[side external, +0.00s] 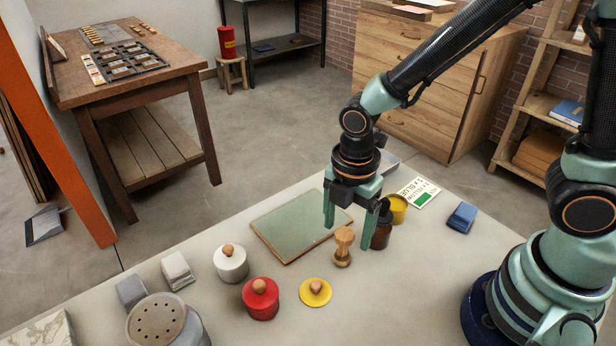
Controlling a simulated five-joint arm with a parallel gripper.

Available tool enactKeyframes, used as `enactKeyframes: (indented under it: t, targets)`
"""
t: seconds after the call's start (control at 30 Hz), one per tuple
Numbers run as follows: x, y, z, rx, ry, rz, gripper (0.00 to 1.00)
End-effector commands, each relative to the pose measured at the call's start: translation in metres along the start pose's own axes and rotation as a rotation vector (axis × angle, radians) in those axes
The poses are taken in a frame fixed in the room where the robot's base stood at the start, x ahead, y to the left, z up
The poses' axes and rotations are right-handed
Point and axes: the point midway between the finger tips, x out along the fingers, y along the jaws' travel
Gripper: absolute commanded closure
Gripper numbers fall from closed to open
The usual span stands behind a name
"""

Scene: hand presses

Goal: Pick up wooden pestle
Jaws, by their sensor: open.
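The wooden pestle (342,258) stands upright on the pale worktop, with a wide rounded head at the top and a narrower waist below. My gripper (347,238) is open and points down over it. In this view one finger shows to the left of the pestle's head and the other to its right. The fingertips appear level with the upper part of the pestle. I cannot tell whether either finger touches it or whether the pestle lies exactly between them in depth.
A dark brown bottle (381,232) stands close by the right finger, with a yellow pot (398,209) behind it. A green board (290,228) lies behind to the left. A yellow lid (315,297), red jar (261,303) and white jar (231,266) stand to the left.

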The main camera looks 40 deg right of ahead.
Motion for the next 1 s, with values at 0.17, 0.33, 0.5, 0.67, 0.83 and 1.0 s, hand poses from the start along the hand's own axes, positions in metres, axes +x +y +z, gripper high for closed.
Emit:
enactKeyframes:
  t: [0.17,0.33,0.5,0.67,0.83,1.0]
  targets:
    - [0.012,0.0,0.0,0.001,0.0,-0.001,0.18]
    - [0.022,0.001,-0.001,0.001,-0.001,-0.002,0.18]
    - [0.043,0.004,-0.003,0.001,-0.001,-0.004,0.18]
    - [0.059,0.004,-0.003,0.002,0.0,-0.002,0.18]
    - [0.065,0.005,-0.003,0.002,0.0,0.001,0.18]
    - [0.065,0.005,-0.003,0.002,0.0,0.002,0.18]
